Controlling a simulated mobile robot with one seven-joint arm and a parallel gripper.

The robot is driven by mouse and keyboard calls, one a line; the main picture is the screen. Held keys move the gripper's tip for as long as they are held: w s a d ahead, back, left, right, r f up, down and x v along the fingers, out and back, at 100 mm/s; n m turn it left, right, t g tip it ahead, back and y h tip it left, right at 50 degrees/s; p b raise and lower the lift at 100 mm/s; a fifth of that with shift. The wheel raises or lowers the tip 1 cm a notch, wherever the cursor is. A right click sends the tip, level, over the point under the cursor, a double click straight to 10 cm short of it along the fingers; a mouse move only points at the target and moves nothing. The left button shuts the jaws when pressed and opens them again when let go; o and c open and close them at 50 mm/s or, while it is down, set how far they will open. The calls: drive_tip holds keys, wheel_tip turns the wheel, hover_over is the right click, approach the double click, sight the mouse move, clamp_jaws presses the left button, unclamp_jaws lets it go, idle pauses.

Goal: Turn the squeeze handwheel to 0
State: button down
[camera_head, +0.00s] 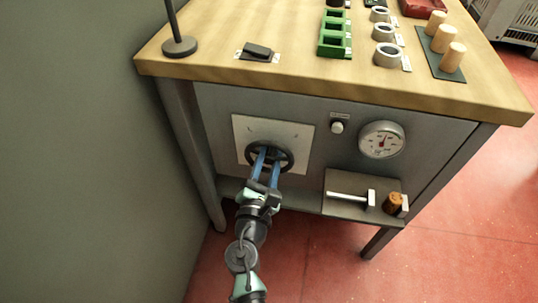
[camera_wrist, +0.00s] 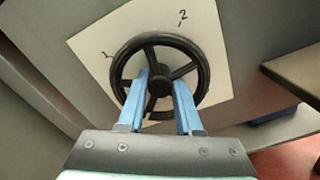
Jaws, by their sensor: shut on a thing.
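The squeeze handwheel (camera_head: 285,161) is a black spoked wheel on a pale square plate (camera_head: 244,128) on the bench's grey front panel. In the wrist view the handwheel (camera_wrist: 202,70) shows its rim, hub and spokes. The plate (camera_wrist: 215,35) there bears a mark "2" at upper right and a "1"-like mark at left. No 0 is readable. My gripper (camera_head: 266,158) has blue fingers reaching to the wheel's lower part. In the wrist view my gripper (camera_wrist: 161,95) has its fingers either side of the lower spoke, below the hub. The fingers hide part of the wheel.
A round gauge (camera_head: 381,140) and a small knob (camera_head: 338,127) sit right of the plate. Below them a shelf (camera_head: 341,208) carries a clamp-like press with a cork (camera_head: 393,203). The wooden bench top (camera_head: 300,75) overhangs above. A grey wall stands close at left.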

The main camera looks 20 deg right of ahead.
drive_tip(key=shift+f, duration=0.1)
idle(0.3)
drive_tip(key=c, duration=0.9)
unclamp_jaws()
drive_tip(key=shift+o, duration=0.2)
drive_tip(key=shift+s+a, duration=0.1)
drive_tip(key=p+v, duration=0.1)
drive_tip(key=v, duration=1.1)
drive_tip(key=shift+s+a+p, duration=0.2)
drive_tip(key=shift+s+p, duration=0.1)
drive_tip(key=shift+p, duration=0.1)
